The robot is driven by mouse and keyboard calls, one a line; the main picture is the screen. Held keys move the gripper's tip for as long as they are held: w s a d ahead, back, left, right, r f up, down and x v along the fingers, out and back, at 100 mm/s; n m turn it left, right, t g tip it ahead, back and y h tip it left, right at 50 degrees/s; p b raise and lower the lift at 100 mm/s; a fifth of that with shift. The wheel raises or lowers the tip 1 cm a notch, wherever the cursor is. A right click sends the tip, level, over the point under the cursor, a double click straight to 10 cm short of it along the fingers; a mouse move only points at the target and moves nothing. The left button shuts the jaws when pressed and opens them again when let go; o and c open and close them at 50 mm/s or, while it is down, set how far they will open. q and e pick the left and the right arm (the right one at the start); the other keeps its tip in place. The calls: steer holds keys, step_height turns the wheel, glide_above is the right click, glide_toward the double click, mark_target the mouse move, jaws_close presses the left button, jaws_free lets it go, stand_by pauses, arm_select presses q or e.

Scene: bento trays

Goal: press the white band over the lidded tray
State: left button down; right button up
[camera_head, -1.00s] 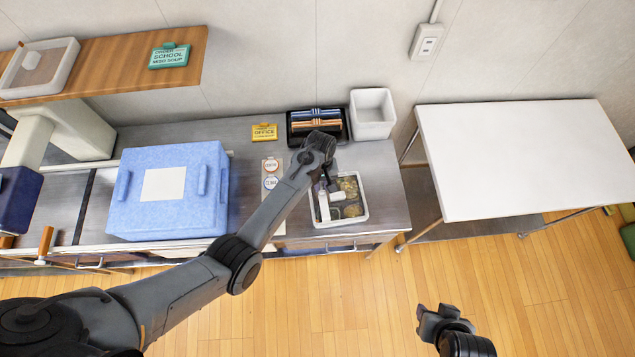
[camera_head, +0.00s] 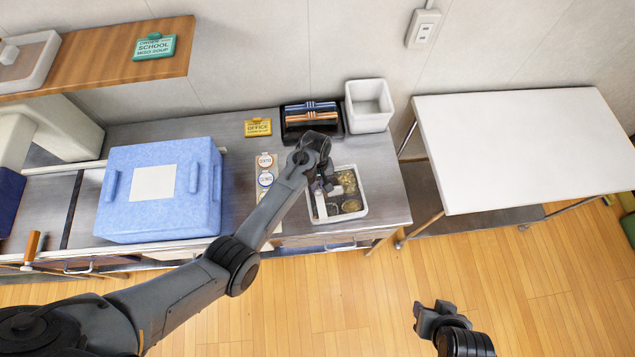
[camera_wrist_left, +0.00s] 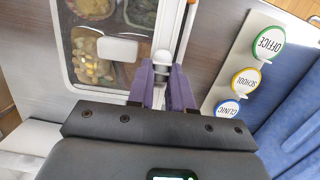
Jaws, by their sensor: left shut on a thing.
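The lidded tray (camera_head: 364,207) is a white-rimmed box with a clear top on the right part of the counter. Food in compartments shows through its lid, and it is also in the left wrist view (camera_wrist_left: 73,60). The white band (camera_head: 320,205) shows as a narrow strip along the tray's left side. My left gripper (camera_head: 322,187) is over that side, its purple fingers shut on the band's white piece (camera_wrist_left: 162,57). A white rounded patch (camera_wrist_left: 118,48) lies over the compartments. My fingers hide where the band meets the lid. My right gripper (camera_head: 434,315) hangs over the floor, away from everything.
A blue box (camera_head: 195,222) stands left of the tray, with round labels (camera_head: 265,179) between. Behind are a black holder with rolls (camera_head: 311,134), an empty white bin (camera_head: 367,122) and a yellow OFFICE sign (camera_head: 257,127). A bare white table (camera_head: 525,150) stands right.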

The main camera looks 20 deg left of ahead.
arm_select(q)
steer(key=shift+p, duration=0.3)
stand_by(0.5)
steer(key=shift+f, duration=0.4)
stand_by(0.5)
stand_by(0.4)
steer(key=shift+f+b, duration=0.35)
steer(key=shift+f, duration=0.05)
steer(key=shift+f+b, duration=0.4)
steer(key=shift+f, duration=0.35)
steer(key=shift+f, duration=0.35)
steer(key=shift+f, duration=0.15)
stand_by(0.5)
